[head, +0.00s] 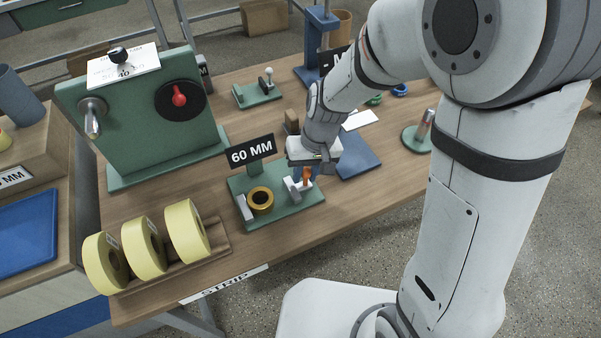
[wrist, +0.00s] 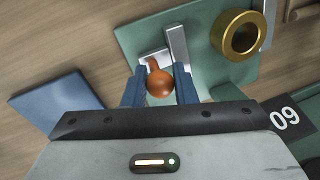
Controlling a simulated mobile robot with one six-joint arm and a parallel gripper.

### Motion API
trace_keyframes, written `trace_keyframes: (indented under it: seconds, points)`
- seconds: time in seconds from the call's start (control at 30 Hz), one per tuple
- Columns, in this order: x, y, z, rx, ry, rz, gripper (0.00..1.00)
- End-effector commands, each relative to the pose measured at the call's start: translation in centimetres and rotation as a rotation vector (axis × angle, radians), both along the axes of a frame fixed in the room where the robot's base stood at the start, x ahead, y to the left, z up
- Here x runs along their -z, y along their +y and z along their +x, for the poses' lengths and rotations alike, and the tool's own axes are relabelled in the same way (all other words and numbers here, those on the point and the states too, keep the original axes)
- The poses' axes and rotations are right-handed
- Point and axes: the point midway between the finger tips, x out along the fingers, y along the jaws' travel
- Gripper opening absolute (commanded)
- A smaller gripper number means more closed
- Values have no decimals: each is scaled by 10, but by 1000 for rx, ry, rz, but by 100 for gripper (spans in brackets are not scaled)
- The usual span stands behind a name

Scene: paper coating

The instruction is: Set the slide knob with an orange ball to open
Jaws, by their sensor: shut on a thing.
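The orange ball knob (wrist: 159,82) is between the two blue fingers of my gripper (wrist: 160,92) in the wrist view, and the fingers are shut on it. In the head view the orange knob (head: 306,174) shows just below my gripper (head: 307,172). The knob stands on a grey slide piece (wrist: 177,52) at the right end of the green base plate (head: 236,188). A brass ring (wrist: 238,36) sits on the same plate, and it also shows in the head view (head: 260,200). The fingers hide part of the slide.
A blue mat (head: 358,163) lies to the right. Yellow rolls (head: 145,248) stand in a wooden rack at front left. A green panel with a red knob (head: 179,96) stands behind. A small green stand (head: 257,93) is farther back.

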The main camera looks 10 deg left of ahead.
Motion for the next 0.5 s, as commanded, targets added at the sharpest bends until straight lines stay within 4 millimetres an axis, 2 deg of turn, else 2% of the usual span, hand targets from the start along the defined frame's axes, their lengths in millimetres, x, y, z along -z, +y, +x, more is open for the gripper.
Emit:
trace_keyframes:
  seconds: [0.03,0.27,0.5]
  points:
    - [-1,2,0,-1,-4,2,27]
    - [-1,4,-2,-9,-2,1,44]
    - [-2,4,-2,-11,-2,1,44]
